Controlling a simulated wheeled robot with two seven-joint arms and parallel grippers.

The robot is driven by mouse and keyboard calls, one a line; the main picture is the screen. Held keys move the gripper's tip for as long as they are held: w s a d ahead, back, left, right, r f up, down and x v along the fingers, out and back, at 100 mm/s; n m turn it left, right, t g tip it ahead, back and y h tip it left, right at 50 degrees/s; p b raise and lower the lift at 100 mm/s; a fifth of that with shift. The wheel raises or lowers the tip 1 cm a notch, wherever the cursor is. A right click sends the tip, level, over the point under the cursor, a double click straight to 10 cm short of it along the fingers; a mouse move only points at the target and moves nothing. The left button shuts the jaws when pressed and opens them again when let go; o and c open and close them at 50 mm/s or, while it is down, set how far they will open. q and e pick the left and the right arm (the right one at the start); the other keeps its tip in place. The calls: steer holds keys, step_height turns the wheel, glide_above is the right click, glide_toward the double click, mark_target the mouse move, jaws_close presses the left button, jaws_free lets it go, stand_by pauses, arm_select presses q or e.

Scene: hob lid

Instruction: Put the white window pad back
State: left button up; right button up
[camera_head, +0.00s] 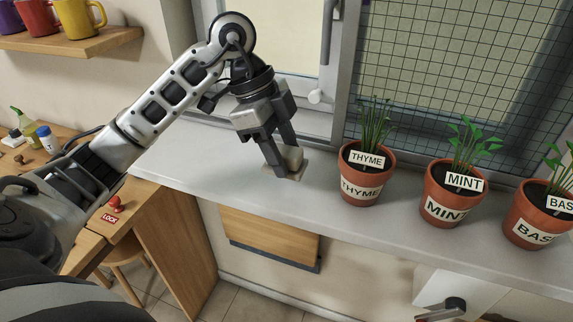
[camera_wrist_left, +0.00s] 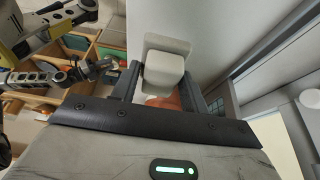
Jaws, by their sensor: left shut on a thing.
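The white window pad (camera_head: 294,157) is a small off-white block on a wider flat plate. It is between the fingers of my left gripper (camera_head: 284,165), which is shut on it and points down at the window sill (camera_head: 210,160). The pad is low at the sill, left of the thyme pot; whether it rests fully on the surface I cannot tell. In the left wrist view the pad (camera_wrist_left: 165,68) shows between the fingertips of my left gripper (camera_wrist_left: 160,88). Another arm of mine shows at the left of that view, but its jaws are too small to judge.
Terracotta pots labelled thyme (camera_head: 362,187), mint (camera_head: 447,208) and basil (camera_head: 535,228) stand along the sill to the right. The window frame (camera_head: 345,70) rises behind, with a white knob (camera_head: 317,97) near the gripper. The sill is clear to the left.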

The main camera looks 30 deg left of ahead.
arm_select(q)
steer(key=shift+w+f, duration=0.45)
steer(key=shift+f, duration=0.05)
step_height(320, 180, down, 4)
steer(key=shift+w+a+r, duration=0.15)
steer(key=shift+r, duration=0.05)
steer(key=o, duration=0.9)
steer(key=shift+r, duration=0.2)
steer(key=v, duration=1.1)
steer(key=shift+a+r+p, duration=0.15)
steer(key=shift+r+p, duration=0.2)
